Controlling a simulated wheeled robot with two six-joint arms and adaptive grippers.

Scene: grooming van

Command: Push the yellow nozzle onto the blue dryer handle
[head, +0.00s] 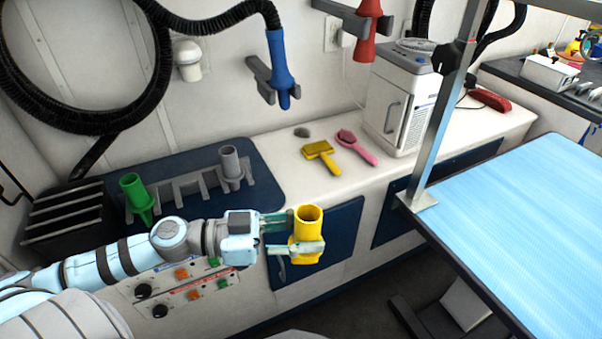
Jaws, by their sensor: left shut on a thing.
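The yellow nozzle (308,222) is a short upright tube with its open end facing up. My left gripper (308,246) is shut on it and holds it in front of the counter's front edge. The blue dryer handle (278,58) hangs in a grey wall bracket (258,78) at the top centre, its hose running up and left. The handle is above and behind the nozzle, well apart from it. My right gripper is not in view.
A grey rack (180,190) on a dark blue mat holds a green nozzle (135,193) and a grey nozzle (232,162). A yellow brush (320,153) and a pink brush (352,142) lie on the white counter. A metal post (437,130) and blue table (520,220) stand right.

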